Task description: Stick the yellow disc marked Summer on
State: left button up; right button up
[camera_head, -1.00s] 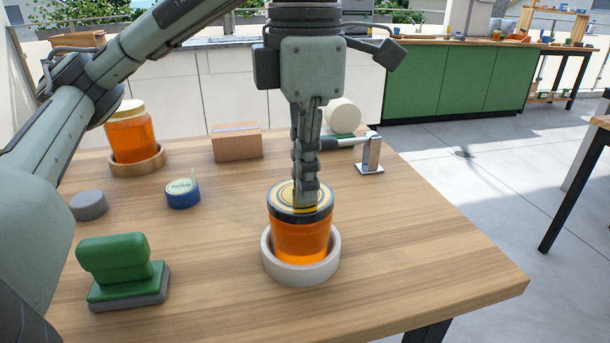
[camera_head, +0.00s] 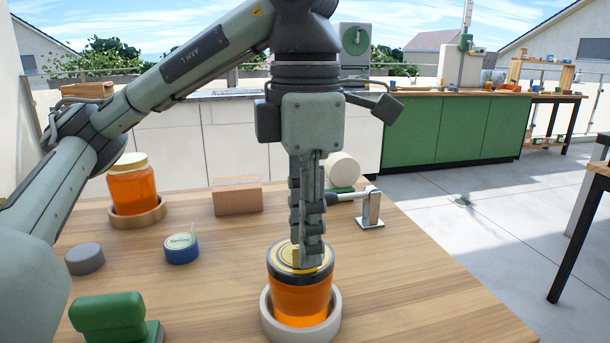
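The yellow disc (camera_head: 283,257) lies on the dark-rimmed lid of an amber honey jar (camera_head: 300,298). Its marking is hidden or too small to read. The jar stands upright in a pale round ring (camera_head: 268,322) near the table's front. My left gripper (camera_head: 308,262) points straight down over the lid, its fingers close together and a bit of yellow at their tips, touching or nearly touching the lid. It looks shut on the disc, though the fingers hide much of the contact. My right gripper is not in view.
A blue-sided round piece with a pale top marked Spring (camera_head: 181,248) and a grey puck (camera_head: 85,259) lie left. A green block (camera_head: 110,316), a second honey jar (camera_head: 132,188), a cardboard box (camera_head: 237,196) and a metal stand (camera_head: 371,209) surround them. The table's right front is clear.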

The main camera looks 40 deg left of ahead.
pick_arm(q)
notch_tip(320, 180, up, 11)
dwell(0.5)
jog(key=shift+f, duration=0.1)
dwell(0.4)
